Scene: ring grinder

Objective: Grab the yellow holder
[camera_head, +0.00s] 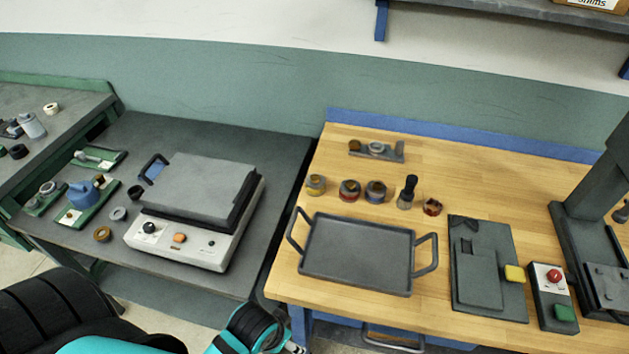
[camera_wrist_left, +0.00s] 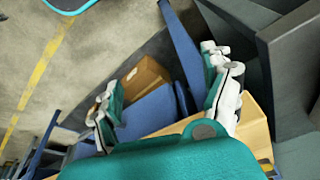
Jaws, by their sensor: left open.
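My left gripper (camera_head: 294,348) shows only partly at the bottom edge of the head view, low in front of the table and well apart from the holder. In the left wrist view its two fingers (camera_wrist_left: 166,100) are spread with nothing between them. The holder cannot be made out in the wrist view. My right gripper is not in view.
A grey tray (camera_head: 355,255) with raised handles lies in front of the row. A dark fixture with a yellow block (camera_head: 514,273) lies right. A hotplate-like machine (camera_head: 190,215) stands on the left bench.

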